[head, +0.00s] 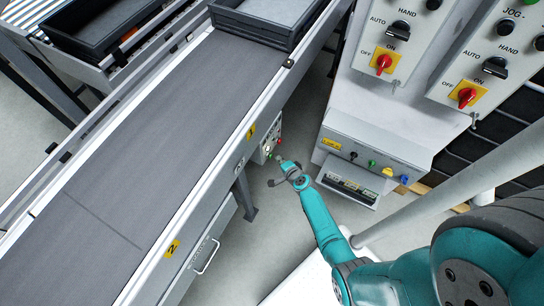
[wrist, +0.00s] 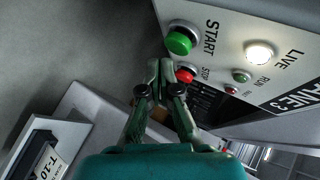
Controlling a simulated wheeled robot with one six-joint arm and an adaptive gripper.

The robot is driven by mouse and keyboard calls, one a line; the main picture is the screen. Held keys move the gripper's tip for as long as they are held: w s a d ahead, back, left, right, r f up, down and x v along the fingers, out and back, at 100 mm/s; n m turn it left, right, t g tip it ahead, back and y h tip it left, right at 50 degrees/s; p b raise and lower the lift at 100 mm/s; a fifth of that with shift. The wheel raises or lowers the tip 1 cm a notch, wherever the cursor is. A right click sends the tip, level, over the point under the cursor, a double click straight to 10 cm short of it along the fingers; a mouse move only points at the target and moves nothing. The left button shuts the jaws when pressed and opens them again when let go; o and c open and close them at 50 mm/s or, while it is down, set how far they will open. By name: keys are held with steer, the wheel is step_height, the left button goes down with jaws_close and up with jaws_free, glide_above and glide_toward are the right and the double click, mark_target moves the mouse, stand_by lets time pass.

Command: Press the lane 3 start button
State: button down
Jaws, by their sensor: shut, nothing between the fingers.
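The lane 3 control box (head: 267,143) is mounted on the side of the conveyor in the head view. In the wrist view its panel (wrist: 222,42) carries a lettered label, partly cut off, ending in "ANE 3". The green START button (wrist: 180,42) is at the upper left of the panel, with the red STOP button (wrist: 186,75) below it. My gripper (wrist: 168,68) is shut and empty, its tips just below START in the picture and beside STOP, partly overlapping STOP. I cannot tell whether the tips touch the panel. In the head view my gripper (head: 281,163) is close by the box.
A white LIVE lamp (wrist: 259,53) is lit; a small green RUN lamp (wrist: 241,76) sits near it. The grey conveyor belt (head: 130,150) runs along the left with a dark tray (head: 262,22) on it. A control cabinet (head: 372,150) with rotary switches stands at right.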

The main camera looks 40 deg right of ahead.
steer(key=shift+w, duration=0.1)
steer(key=shift+w+a, duration=0.1)
steer(key=shift+w, duration=0.2)
steer(key=shift+w+a, duration=0.3)
steer(key=shift+w, duration=0.45)
stand_by(1.2)
steer(key=shift+s, duration=0.1)
stand_by(0.3)
steer(key=shift+s+d, duration=0.2)
steer(key=shift+s, duration=0.35)
steer(key=shift+s+d, duration=0.2)
steer(key=shift+s, duration=0.3)
steer(key=shift+s, duration=0.1)
steer(key=s, duration=0.1)
steer(key=s+d, duration=0.1)
steer(key=s, duration=0.2)
steer(key=shift+s+d, duration=0.25)
steer(key=shift+d, duration=0.15)
stand_by(0.4)
